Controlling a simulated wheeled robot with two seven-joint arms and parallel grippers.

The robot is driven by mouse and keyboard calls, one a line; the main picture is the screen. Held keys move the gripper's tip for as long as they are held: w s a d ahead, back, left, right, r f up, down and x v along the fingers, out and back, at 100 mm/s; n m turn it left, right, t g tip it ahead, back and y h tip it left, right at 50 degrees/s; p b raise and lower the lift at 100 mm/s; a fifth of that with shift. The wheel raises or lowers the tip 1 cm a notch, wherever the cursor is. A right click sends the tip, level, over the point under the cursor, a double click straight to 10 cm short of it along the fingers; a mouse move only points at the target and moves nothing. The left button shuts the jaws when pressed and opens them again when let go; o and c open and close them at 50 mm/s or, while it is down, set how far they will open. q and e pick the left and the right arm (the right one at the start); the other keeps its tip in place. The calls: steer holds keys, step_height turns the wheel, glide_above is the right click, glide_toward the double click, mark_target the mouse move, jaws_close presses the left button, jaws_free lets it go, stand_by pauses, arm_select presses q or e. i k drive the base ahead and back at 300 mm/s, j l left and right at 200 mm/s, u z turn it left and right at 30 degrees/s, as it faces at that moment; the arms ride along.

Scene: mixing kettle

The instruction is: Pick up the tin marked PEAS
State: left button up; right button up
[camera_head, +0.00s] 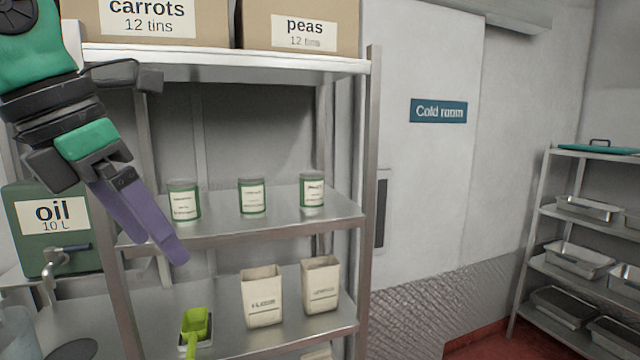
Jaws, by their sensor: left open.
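Three small tins with green bands and white labels stand upright in a row on the middle shelf (285,222): a left tin (185,200), a middle tin (252,196) and a right tin (312,192). Their label print is too small and blurred to read, so I cannot tell which is marked PEAS. My left gripper (162,250) comes in from the upper left, its purple fingers pointing down and right. It is open and empty, in front of the shelving and nearest the left tin in the picture, apart from it. My right gripper is not in view.
Boxes marked carrots (140,20) and peas (300,25) stand on the top shelf. Below the tins are two paper bags (262,296) (321,285) and a green scoop (196,325). A green oil container (50,225) is left. A shelf post (365,200) bounds the right side.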

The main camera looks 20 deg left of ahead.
mark_target(311, 182)
steer(key=i, duration=1.6)
